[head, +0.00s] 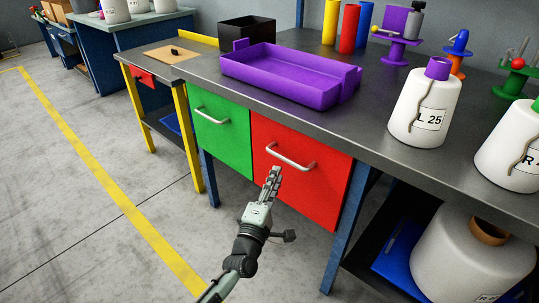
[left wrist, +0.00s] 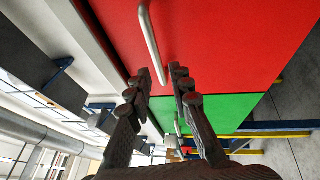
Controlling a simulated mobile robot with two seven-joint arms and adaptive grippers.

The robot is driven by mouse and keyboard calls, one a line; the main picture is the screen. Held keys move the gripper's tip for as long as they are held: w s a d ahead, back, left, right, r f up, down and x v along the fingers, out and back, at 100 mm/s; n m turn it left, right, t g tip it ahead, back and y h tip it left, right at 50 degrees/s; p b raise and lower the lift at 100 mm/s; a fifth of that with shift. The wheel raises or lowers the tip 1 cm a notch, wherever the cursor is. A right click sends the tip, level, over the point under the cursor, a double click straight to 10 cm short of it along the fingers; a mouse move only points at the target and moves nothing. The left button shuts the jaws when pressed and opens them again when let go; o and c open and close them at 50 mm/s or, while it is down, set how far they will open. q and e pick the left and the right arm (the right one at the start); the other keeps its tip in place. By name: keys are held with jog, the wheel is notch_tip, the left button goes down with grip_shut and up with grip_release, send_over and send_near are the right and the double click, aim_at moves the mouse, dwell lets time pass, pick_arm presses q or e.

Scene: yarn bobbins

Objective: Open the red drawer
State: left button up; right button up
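The red drawer (head: 301,184) is shut, its front level with the green drawer beside it under the dark worktop. Its silver bar handle (head: 290,157) is on the upper part of the front. My left gripper (head: 274,172) is in front of the red drawer, just below the handle in the head view. In the left wrist view the red drawer front (left wrist: 225,45) fills the top, with the handle (left wrist: 149,40) just beyond the fingertips. My left gripper (left wrist: 161,74) is open, with an empty gap between its fingers. My right gripper is not in view.
The green drawer (head: 222,137) is left of the red one. A purple tray (head: 290,79) and a white bobbin (head: 423,108) stand on the worktop (head: 375,133). A blue table leg (head: 346,235) stands right of the red drawer. The floor at left is clear.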

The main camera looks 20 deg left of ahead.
aim_at(283, 156)
pick_arm(q)
jog(key=w, duration=0.2)
jog(key=w+r, duration=0.1)
jog(key=w, duration=0.4)
jog(key=shift+w+a+r, duration=0.1)
jog(key=shift+a+r, duration=0.15)
jog(key=shift+r, duration=0.05)
jog(key=shift+w, duration=0.15)
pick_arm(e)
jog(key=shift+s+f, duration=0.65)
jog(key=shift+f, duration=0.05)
pick_arm(q)
jog(key=shift+c, duration=0.2)
grip_shut()
